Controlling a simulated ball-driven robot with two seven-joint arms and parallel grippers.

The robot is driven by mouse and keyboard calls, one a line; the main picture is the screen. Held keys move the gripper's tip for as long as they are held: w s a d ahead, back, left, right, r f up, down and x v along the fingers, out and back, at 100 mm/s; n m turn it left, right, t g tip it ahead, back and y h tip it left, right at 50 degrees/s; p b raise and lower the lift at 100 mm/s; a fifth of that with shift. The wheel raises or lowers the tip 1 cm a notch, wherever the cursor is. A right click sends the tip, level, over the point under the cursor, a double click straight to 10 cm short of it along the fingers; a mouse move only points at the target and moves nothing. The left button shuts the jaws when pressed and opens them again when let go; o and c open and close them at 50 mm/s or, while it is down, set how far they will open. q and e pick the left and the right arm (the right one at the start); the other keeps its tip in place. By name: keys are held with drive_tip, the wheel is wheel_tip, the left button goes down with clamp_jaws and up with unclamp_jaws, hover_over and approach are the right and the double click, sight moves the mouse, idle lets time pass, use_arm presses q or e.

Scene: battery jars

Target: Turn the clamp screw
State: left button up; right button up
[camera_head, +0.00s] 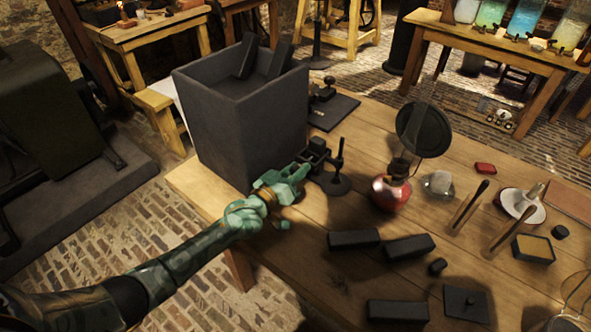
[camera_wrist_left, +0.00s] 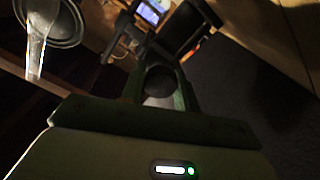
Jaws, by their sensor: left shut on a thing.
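My left gripper (camera_head: 300,172) reaches in from the left over the table's near-left edge, beside the large dark square jar (camera_head: 235,125). Its green fingers are shut on a dark round knob, which looks like the clamp screw (camera_wrist_left: 160,88), between them in the left wrist view. The dark clamp (camera_head: 316,152) sits just beyond the fingertips, close to the jar's right side. The fingers partly hide the screw in the head view. My right gripper is in neither view.
A small dark stand (camera_head: 335,182) is right beside the gripper. A red round flask (camera_head: 391,194) and a black disc (camera_head: 424,129) stand further right. Several dark blocks (camera_head: 354,239) lie at the front of the wooden table (camera_head: 305,245). Bare wood lies between the stand and blocks.

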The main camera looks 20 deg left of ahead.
use_arm(q)
drive_tip(key=shift+s+f, duration=0.1)
drive_tip(key=shift+f, duration=0.15)
drive_tip(key=o, duration=1)
drive_tip(key=shift+r, duration=0.1)
drive_tip(key=shift+r, duration=0.1)
drive_tip(key=shift+s+a, duration=0.15)
drive_tip(key=shift+s, duration=0.25)
drive_tip(key=p+v, duration=0.4)
drive_tip(key=v, duration=1.1)
drive_tip(key=shift+s, duration=0.2)
